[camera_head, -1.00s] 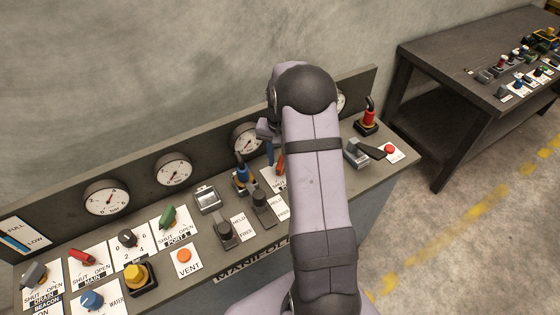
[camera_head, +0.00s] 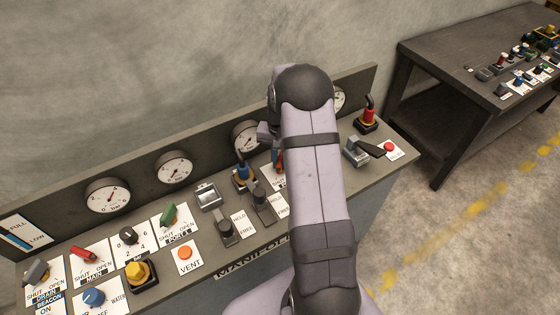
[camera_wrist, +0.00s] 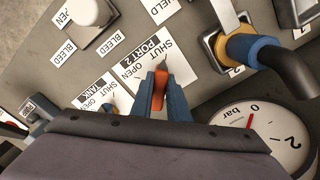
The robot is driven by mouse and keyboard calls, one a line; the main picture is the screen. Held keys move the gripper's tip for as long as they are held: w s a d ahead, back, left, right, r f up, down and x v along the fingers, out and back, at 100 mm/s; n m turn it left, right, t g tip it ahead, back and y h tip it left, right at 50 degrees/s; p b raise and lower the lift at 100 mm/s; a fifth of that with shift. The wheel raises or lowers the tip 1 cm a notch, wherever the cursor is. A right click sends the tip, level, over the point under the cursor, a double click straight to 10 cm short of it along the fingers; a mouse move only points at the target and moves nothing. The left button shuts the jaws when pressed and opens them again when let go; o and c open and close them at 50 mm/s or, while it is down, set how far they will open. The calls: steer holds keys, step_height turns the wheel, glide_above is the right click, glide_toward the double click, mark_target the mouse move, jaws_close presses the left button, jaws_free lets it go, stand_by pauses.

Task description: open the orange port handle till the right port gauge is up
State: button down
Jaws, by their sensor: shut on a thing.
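The orange port handle (camera_wrist: 158,90) stands on the white PORT 2 card (camera_wrist: 132,62) in the wrist view. My gripper (camera_wrist: 160,98) has its blue fingers shut on it, one on each side. The handle's tip points nearer the SHUT word than the OPEN word. In the head view my arm hides most of the handle; a sliver of orange (camera_head: 279,158) shows beside it. The gauge behind this handle (camera_wrist: 265,140) shows in the wrist view, with its red needle close to 0. It also shows in the head view (camera_head: 246,137), partly covered by my arm.
A black elbow lever with a blue and yellow collar (camera_wrist: 255,50) stands close to my gripper. A red-collared lever (camera_head: 367,118) and red button (camera_head: 389,147) are at right.

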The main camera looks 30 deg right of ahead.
steer(key=shift+n, duration=0.3)
steer(key=n, duration=0.3)
steer(key=shift+d+n+b, duration=0.2)
steer(key=shift+n+b, duration=0.1)
steer(key=shift+b, duration=0.05)
steer(key=n, duration=0.4)
steer(key=shift+d+n, duration=0.15)
steer(key=shift+n, duration=0.15)
steer(key=n, duration=0.4)
steer(key=shift+d+b, duration=0.2)
steer(key=shift+b, duration=0.2)
steer(key=n, duration=0.4)
steer(key=shift+w+d+r+n, duration=0.1)
steer(key=shift+n, duration=0.3)
steer(key=c, duration=1.7)
jaws_free()
steer(key=shift+c, duration=0.2)
steer(key=shift+o, duration=0.3)
